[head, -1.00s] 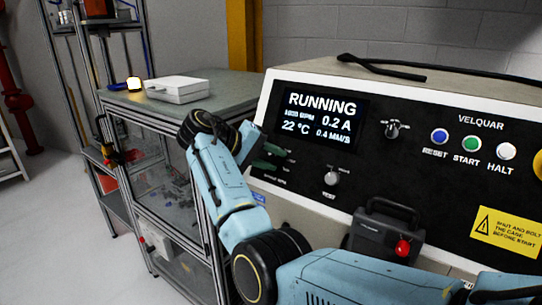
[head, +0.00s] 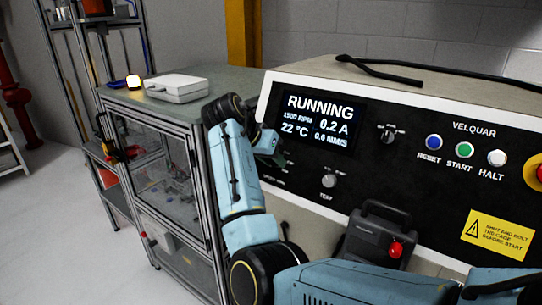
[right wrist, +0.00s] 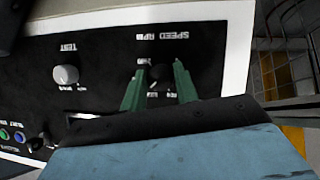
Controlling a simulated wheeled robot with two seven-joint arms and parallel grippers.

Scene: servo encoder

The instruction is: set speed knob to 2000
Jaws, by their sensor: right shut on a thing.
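The dark speed knob (right wrist: 160,74) sits on the black panel under the upside-down label "SPEED RPM" in the right wrist view. My right gripper (right wrist: 158,82) has its two green fingers on either side of the knob and is shut on it. In the head view my right gripper (head: 270,159) is at the left part of the panel, and my wrist and fingers hide the knob. The display (head: 318,120) reads "RUNNING", 0.2 A, 22 °C and what looks like 1500 RPM; the small digits are blurred. My left gripper is not in view.
The test knob (head: 328,181) is right of my gripper, with another selector (head: 388,134) above it. Reset (head: 433,142), start (head: 464,150) and halt (head: 497,158) buttons line the right side. A dark handled case (head: 378,235) stands before the panel. A glazed framed cabinet (head: 150,165) is left.

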